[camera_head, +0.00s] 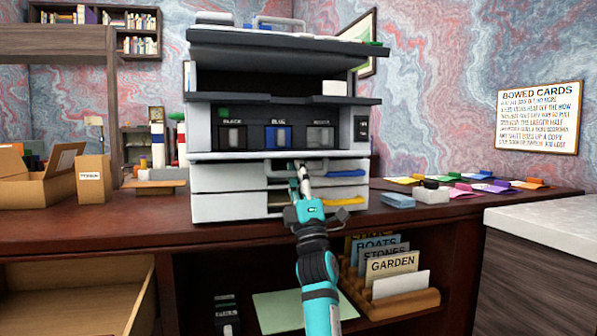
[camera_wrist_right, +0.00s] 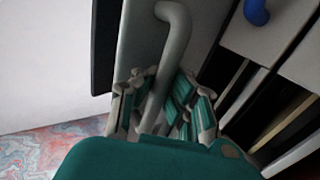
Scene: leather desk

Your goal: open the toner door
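The grey and white printer (camera_head: 205,172) stands on the desk. Its toner bay is exposed, showing a black cartridge slot (camera_head: 233,137), a blue one (camera_head: 278,137) and a third one at the right. The toner door (camera_head: 225,155) appears folded down as a thin, nearly level panel under the bay. Its grey bar handle (camera_wrist_right: 178,50) runs between the fingers of my right gripper (camera_wrist_right: 160,105), which look closed around it. In the head view my right gripper (camera_head: 301,176) is at the printer's front, partly hiding the handle. My left gripper is out of view.
Drawers with blue (camera_head: 346,173) and yellow (camera_head: 344,201) handles lie just below the door. A white block (camera_head: 431,193) and coloured cards are at the right. An open cardboard box (camera_head: 40,180) stands left. A file rack (camera_head: 390,298) sits under the desk.

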